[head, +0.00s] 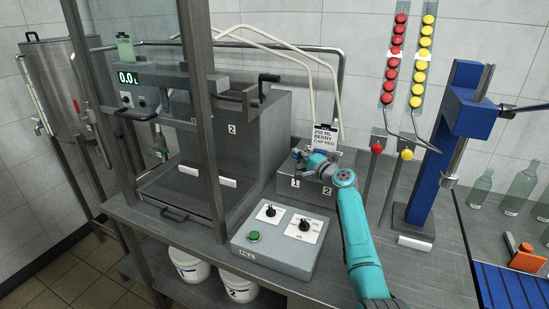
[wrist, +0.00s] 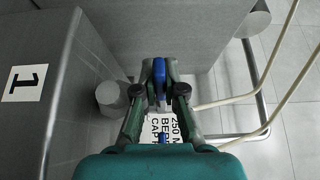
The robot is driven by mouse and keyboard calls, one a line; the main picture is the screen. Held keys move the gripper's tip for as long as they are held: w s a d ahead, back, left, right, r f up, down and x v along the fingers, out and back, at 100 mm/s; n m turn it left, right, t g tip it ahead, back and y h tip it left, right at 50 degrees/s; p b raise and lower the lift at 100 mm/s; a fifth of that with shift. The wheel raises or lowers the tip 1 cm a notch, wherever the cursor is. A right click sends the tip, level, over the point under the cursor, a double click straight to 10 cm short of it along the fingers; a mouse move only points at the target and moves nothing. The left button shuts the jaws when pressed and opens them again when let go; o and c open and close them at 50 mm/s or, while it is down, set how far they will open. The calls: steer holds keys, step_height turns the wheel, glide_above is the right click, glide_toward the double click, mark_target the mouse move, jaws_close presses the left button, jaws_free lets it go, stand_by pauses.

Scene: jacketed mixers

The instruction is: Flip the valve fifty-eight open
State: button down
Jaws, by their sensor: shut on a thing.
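My gripper (wrist: 160,92) is shut on a blue lever handle (wrist: 159,70), with one finger on each side of it. In the head view my gripper (head: 304,160) is at the end of my teal arm, over the grey box marked 1 and 2. A bit of blue (head: 296,153) shows beside the fingers there. No label reading fifty-eight can be made out. The valve body is mostly hidden by my gripper, so I cannot tell how its lever is turned.
A card reading 250 ML BERRY CAP RED (head: 324,138) stands just behind my gripper. A grey control box (head: 280,240) with knobs and a green button is in front. A blue press column (head: 440,150) stands at right. Metal frame posts (head: 204,120) stand at left.

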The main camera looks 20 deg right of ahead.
steer(key=shift+s+d+f+n+g+y, duration=0.15)
steer(key=shift+s+d+n+g+y, duration=0.15)
steer(key=shift+d+n+y, duration=0.45)
steer(key=shift+a+y, duration=0.45)
steer(key=c, duration=1.2)
jaws_free()
steer(key=shift+c, duration=0.2)
steer(key=shift+s, duration=0.1)
steer(key=shift+d, duration=0.1)
steer(key=v, duration=1.2)
steer(key=shift+r, duration=0.25)
